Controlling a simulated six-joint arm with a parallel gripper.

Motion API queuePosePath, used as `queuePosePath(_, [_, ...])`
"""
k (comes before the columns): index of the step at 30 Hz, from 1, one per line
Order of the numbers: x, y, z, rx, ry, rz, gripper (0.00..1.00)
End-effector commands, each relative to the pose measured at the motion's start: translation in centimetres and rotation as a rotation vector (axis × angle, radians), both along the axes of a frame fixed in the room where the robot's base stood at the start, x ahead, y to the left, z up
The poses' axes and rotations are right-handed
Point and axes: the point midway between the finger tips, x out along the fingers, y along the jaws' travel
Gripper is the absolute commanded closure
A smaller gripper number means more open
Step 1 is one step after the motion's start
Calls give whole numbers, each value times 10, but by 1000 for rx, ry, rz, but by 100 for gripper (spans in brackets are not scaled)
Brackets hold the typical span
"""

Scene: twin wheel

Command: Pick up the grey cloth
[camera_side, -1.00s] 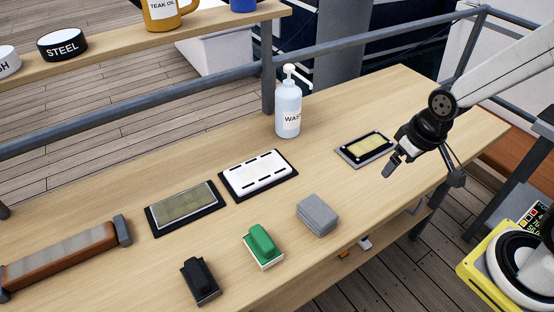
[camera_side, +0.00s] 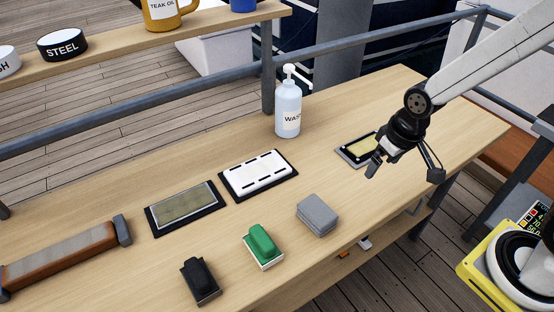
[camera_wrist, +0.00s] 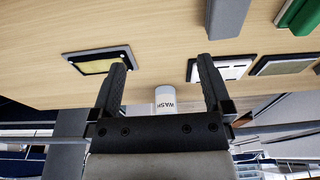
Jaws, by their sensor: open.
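The grey cloth (camera_side: 317,215) is a folded, block-like stack on the wooden bench, near its front edge in the side view. In the wrist view a grey block at the top edge, likely the cloth (camera_wrist: 228,14), is partly cut off. My gripper (camera_side: 374,170) is above the bench, to the right of and higher than the cloth, apart from it. In the wrist view its two fingers (camera_wrist: 163,82) are spread with nothing between them at the tips.
A yellow pad on a dark tray (camera_side: 346,158) lies behind my gripper. A WASH pump bottle (camera_side: 288,110) stands at the back by the rail. Bench between gripper and cloth is clear.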

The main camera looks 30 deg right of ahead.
Motion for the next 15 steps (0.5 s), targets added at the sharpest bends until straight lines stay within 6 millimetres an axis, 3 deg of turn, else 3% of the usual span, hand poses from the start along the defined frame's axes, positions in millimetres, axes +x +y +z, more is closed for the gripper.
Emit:
queuePosePath(6, [28, 42, -21, 2, 72, 34, 0])
queuePosePath(15, [51, 100, -55, -12, 158, 66, 0])
